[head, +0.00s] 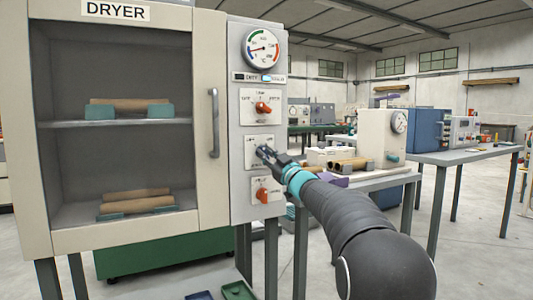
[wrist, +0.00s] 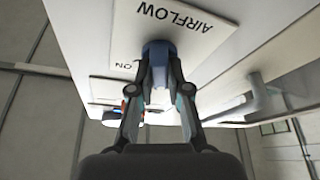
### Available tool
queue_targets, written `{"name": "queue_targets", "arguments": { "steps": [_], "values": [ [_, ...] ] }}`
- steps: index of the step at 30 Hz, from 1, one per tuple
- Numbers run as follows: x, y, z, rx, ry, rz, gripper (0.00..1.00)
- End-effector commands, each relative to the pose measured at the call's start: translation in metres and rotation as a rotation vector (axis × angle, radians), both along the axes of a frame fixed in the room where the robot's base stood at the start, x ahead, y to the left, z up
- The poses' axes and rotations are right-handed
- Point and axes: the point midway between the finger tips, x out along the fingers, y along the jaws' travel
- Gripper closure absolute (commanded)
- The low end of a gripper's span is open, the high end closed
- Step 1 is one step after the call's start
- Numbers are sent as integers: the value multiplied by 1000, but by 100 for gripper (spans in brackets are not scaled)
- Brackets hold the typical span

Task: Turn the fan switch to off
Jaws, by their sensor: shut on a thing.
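The dryer's control panel (head: 240,215) carries three switch plates in a column. My gripper (head: 266,152) is at the middle plate (head: 250,167), its fingers shut on that plate's knob. In the wrist view the knob is blue (wrist: 157,48), between the two fingertips (wrist: 158,68). The plate there (wrist: 205,38) reads AIRFLOW, with ON beside the knob. The fingers hide much of the knob, so its exact pointing direction cannot be told. No label reading "fan" is legible.
An orange knob (head: 263,107) sits above and another (head: 262,194) below my gripper. A gauge (head: 261,48) tops the panel. The dryer door handle (head: 214,123) stands out to the left. A table with tubes (head: 348,164) is to the right.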

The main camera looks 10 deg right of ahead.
Motion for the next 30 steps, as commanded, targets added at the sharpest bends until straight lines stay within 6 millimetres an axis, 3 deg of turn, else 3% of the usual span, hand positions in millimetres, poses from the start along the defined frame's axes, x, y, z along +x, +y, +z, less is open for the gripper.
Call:
{"name": "queue_targets", "arguments": {
  "steps": [12,30],
  "values": [
    [1,-1,1,-243,-78,-1,100],
    [1,-1,0,-307,-99,-4,100]
  ]
}}
